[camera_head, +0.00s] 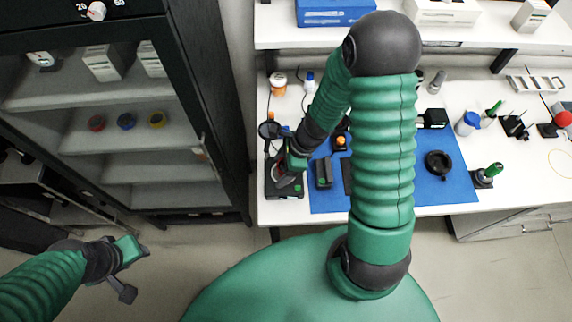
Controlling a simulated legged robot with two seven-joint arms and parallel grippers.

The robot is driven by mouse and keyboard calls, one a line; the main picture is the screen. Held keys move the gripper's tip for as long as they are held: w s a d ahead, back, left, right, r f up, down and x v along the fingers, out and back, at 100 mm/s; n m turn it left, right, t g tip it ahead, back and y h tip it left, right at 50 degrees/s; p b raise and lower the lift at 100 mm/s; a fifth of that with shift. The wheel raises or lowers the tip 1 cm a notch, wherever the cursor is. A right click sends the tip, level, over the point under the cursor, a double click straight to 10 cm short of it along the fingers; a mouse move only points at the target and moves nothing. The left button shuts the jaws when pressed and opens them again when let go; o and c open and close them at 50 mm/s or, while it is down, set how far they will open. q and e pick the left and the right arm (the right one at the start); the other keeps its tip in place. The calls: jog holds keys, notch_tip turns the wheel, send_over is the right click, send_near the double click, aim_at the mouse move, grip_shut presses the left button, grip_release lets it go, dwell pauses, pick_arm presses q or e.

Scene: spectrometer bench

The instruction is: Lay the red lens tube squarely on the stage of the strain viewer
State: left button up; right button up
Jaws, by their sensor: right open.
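The strain viewer (272,187) is the black device at the left end of the white bench, with a round dark head on a post and a small green spot on its base. A small red patch, seemingly the red lens tube (286,181), shows low over its stage. My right gripper (283,171) is open, right at the tube. The gripper hides part of the tube, so I cannot tell whether it lies squarely or touches the fingers. My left gripper (134,272) is open and empty over the floor at lower left, away from the bench.
A blue mat (402,193) right of the viewer holds small black devices and a black round part (438,163). A dark shelf cabinet (225,120) stands close left. My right arm hides the mat's middle.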

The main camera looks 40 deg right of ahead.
jog(key=shift+w+a+r, duration=0.1)
jog(key=shift+w+a, duration=0.05)
jog(key=shift+a, duration=0.2)
jog(key=d+r, duration=0.1)
jog(key=r, duration=0.1)
jog(key=d+r+p, duration=0.1)
jog(key=d+r, duration=0.1)
jog(key=s+d+r, duration=0.1)
jog(key=d+r, duration=0.1)
jog(key=shift+s+p, duration=0.1)
jog(key=shift+p, duration=0.25)
pick_arm(q)
jog(key=shift+w+d+r, duration=0.1)
jog(key=shift+d+r, duration=0.05)
jog(key=shift+r, duration=0.4)
jog(key=shift+w+d+r, duration=0.1)
jog(key=shift+d+r, duration=0.05)
jog(key=shift+r, duration=0.35)
pick_arm(e)
jog(key=s+a+r+n+h, duration=0.1)
jog(key=a+r+n+h, duration=0.1)
jog(key=n, duration=1)
jog(key=s+a+r+n+h, duration=0.1)
jog(key=a+r+n, duration=0.4)
jog(key=n, duration=0.7)
jog(key=shift+s+a+r+h, duration=0.3)
jog(key=shift+s+h, duration=0.1)
jog(key=shift+s, duration=0.15)
pick_arm(q)
jog(key=shift+a, duration=0.1)
